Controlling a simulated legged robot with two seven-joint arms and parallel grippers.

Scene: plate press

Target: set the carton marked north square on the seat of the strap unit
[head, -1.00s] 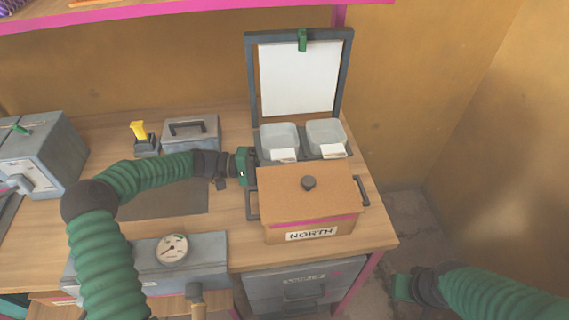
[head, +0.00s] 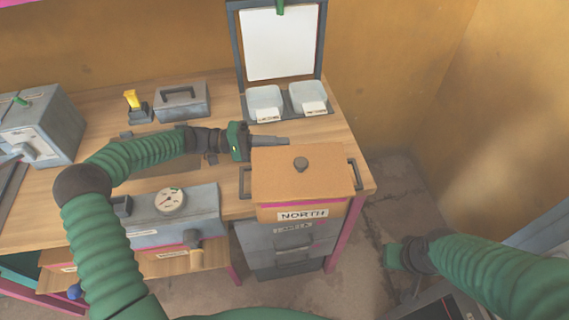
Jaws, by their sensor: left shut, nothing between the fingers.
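The carton marked NORTH (head: 300,180) is a tan box with a dark knob on top, a pink stripe and side handles. It sits at the table's front right edge, and its label side seems to overhang the edge. My left gripper (head: 270,142) is shut and empty just behind the carton's back left corner; I cannot tell whether it touches. No unit is readably marked strap; a unit with an upright framed white panel (head: 279,45) stands behind the carton.
Two pale trays (head: 265,101) lie before the panel. A grey gauge box (head: 175,215) is at the front, with a grey handled box (head: 182,100) and a yellow-handled tool (head: 132,104) behind. A grey cabinet (head: 285,245) stands below the carton. Some table is bare between trays and carton.

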